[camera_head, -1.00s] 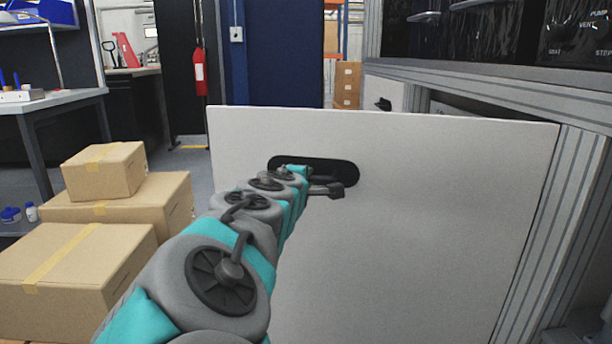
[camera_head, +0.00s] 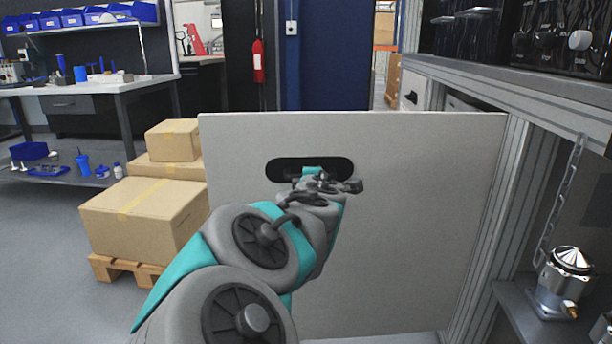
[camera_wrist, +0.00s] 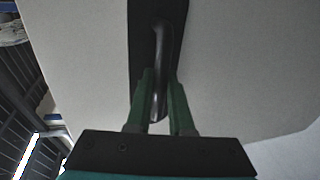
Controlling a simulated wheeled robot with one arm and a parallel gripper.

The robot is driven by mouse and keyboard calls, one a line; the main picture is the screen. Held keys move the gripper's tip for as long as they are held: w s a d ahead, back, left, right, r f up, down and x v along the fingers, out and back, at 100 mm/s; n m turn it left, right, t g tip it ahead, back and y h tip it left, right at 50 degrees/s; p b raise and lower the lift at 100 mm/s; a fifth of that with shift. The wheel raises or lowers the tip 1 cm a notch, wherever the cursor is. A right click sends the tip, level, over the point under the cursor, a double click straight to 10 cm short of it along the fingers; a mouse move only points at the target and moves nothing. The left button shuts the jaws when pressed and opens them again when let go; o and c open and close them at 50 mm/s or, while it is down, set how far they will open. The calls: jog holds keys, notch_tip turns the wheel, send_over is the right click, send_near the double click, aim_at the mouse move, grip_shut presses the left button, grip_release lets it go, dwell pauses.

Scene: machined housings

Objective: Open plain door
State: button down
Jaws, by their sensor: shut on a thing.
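The plain door (camera_head: 420,220) is a light grey panel, standing swung out from the aluminium frame at the right in the head view. It has a black oval recess (camera_head: 285,168) near its top; the recess also shows as a dark strip in the wrist view (camera_wrist: 142,50). In the wrist view a black curved handle (camera_wrist: 161,70) lies between the two green fingers of my gripper (camera_wrist: 160,115), which is shut on it. In the head view my arm covers the handle and most of the gripper.
Cardboard boxes (camera_head: 140,215) on a wooden pallet (camera_head: 125,272) stand left of the door. A workbench (camera_head: 100,92) is behind them. The cabinet frame (camera_head: 490,215) and a shelf with a metal housing (camera_head: 565,280) are at the right. The floor at the left is clear.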

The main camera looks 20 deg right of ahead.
jog(key=shift+s, duration=0.15)
jog(key=c, duration=0.8)
grip_release()
